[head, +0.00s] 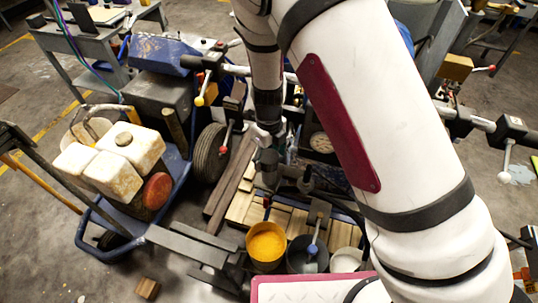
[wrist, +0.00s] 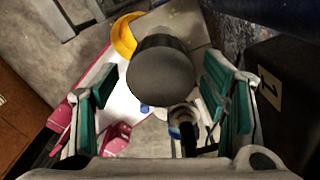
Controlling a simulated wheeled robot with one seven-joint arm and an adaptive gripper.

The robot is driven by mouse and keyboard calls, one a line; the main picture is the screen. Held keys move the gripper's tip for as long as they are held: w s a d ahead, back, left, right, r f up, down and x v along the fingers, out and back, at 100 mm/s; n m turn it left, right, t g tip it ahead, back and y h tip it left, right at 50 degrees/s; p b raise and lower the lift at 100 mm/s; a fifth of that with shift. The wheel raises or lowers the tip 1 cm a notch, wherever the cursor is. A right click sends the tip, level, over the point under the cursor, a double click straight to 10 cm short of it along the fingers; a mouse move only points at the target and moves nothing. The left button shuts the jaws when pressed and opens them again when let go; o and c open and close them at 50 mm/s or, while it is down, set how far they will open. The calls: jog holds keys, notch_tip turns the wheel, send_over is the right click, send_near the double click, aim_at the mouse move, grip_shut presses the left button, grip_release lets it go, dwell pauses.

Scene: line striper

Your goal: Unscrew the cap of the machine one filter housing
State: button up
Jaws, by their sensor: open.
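In the wrist view a dark, round, smooth cap (wrist: 160,75) fills the space between the fingers of my gripper (wrist: 158,84). I take it to be the filter housing's cap. The green-padded fingers are open, one on each side of the cap, with a visible gap on both sides. Whether the cap lies level with the fingertips or a little beyond them I cannot tell. The housing under the cap is hidden by it. In the head view my gripper (head: 266,165) hangs low among the machine parts, small and dark, and the cap cannot be made out there.
A black panel marked "1" (wrist: 270,90) stands close on the right in the wrist view. A black fitting (wrist: 183,118) sits below the cap. In the head view a yellow paint bucket (head: 266,246), wooden boards (head: 230,185) and a wheel (head: 210,153) crowd the area.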

jog(key=c, duration=1.2)
jog(key=n, duration=0.4)
jog(key=shift+n, duration=0.4)
jog(key=shift+c, duration=0.2)
jog(key=n, duration=0.4)
jog(key=shift+n, duration=0.3)
